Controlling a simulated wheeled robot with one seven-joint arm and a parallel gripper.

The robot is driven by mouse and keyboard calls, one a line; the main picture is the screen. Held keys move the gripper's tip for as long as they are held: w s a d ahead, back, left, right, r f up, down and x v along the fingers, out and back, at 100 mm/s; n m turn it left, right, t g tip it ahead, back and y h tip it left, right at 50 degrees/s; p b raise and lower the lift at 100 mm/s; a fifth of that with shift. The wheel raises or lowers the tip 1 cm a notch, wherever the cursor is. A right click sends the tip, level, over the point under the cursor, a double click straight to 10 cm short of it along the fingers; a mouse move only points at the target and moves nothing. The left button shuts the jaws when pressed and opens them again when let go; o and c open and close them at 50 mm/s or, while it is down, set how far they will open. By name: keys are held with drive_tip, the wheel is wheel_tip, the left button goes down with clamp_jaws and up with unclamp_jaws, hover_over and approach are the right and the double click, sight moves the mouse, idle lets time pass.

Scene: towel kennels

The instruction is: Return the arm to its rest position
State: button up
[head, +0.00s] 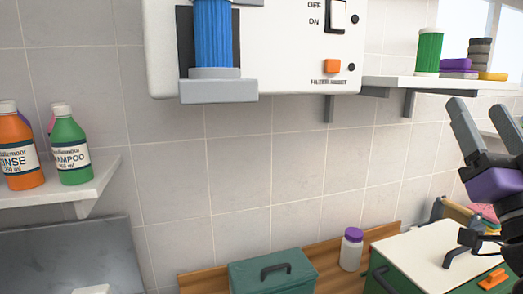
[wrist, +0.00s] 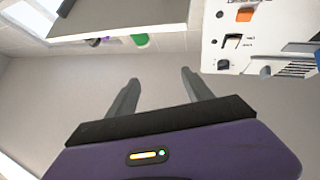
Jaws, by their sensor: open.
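My gripper (head: 486,128) is at the right edge of the head view, raised in front of the tiled wall, with its fingers pointing up. Its two grey fingers stand apart with nothing between them. In the wrist view my gripper (wrist: 158,92) is also open and empty, facing the bare wall. Part of my arm is cut off by the right edge of the head view.
A white wall unit (head: 290,50) holds a blue ribbed cylinder (head: 213,32). A right shelf (head: 440,84) carries a green cylinder (head: 429,50). Bottles stand on the left shelf (head: 95,185). Below are a green box (head: 270,275) and a white-topped cabinet (head: 420,250).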

drive_tip(key=s+a+f+g, duration=0.25)
drive_tip(key=s+f, duration=0.25)
drive_tip(key=f, duration=0.8)
drive_tip(key=s+a+f+g, duration=0.1)
drive_tip(key=s+a+f, duration=0.3)
drive_tip(key=f, duration=0.8)
drive_tip(key=s+a+f+n+g+y, duration=0.1)
drive_tip(key=s+a+f+g, duration=0.2)
drive_tip(key=s+f, duration=0.7)
drive_tip(key=s+a+f+n+g+y, duration=0.1)
drive_tip(key=s+a+f+g+y, duration=0.1)
drive_tip(key=s+f, duration=0.8)
drive_tip(key=s+a+g, duration=0.1)
drive_tip(key=s+g, duration=0.1)
drive_tip(key=s, duration=0.6)
drive_tip(key=shift+f+n, duration=0.4)
drive_tip(key=shift+w+g, duration=0.1)
drive_tip(key=shift+g, duration=0.15)
drive_tip(key=shift+c, duration=0.2)
